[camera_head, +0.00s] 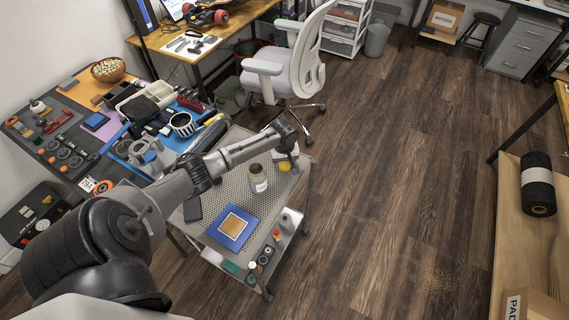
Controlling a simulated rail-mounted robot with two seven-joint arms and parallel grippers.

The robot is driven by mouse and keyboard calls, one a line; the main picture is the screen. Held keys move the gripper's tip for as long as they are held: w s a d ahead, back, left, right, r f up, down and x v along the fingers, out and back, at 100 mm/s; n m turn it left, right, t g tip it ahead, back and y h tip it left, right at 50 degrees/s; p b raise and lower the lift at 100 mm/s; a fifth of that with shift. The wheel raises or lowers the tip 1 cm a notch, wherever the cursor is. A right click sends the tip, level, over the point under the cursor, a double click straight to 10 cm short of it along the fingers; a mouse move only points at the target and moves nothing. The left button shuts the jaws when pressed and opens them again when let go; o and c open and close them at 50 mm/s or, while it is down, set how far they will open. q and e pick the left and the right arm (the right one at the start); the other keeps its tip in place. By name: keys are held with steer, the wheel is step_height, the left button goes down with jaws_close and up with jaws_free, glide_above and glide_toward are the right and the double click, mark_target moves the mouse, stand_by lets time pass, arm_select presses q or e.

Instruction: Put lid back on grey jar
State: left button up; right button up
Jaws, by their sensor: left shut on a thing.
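The jar (258,180) stands upright on the perforated grey top of the cart (205,207). It is greyish with a white label, and its top looks open with no lid on it. My left gripper (286,150) is up and to the right of the jar, near the cart's far right corner. It is shut on a small pale thing, mostly hidden by the fingers; I cannot tell for sure that it is the lid. A yellow-and-white item (284,164) shows right below the gripper. My right gripper is not in view.
A blue square with a tan panel (234,226) lies on the cart in front of the jar. Bottles (277,236) stand on its lower shelf. A cluttered workbench (62,150) is on the left, and a white chair (293,70) stands behind the cart. The floor to the right is clear.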

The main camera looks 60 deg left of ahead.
mark_target(287, 165)
arm_select(q)
steer(key=shift+r, duration=0.55)
steer(key=r, duration=0.2)
steer(key=d+r+p, duration=0.1)
steer(key=r, duration=0.1)
steer(key=shift+w+d, duration=0.1)
steer(key=shift+w, duration=0.1)
steer(key=w+d+r+p, duration=0.1)
steer(key=w+d+r, duration=0.2)
steer(key=d+r, duration=0.3)
steer(key=shift+d+p, duration=0.4)
steer(key=shift+d, duration=1.65)
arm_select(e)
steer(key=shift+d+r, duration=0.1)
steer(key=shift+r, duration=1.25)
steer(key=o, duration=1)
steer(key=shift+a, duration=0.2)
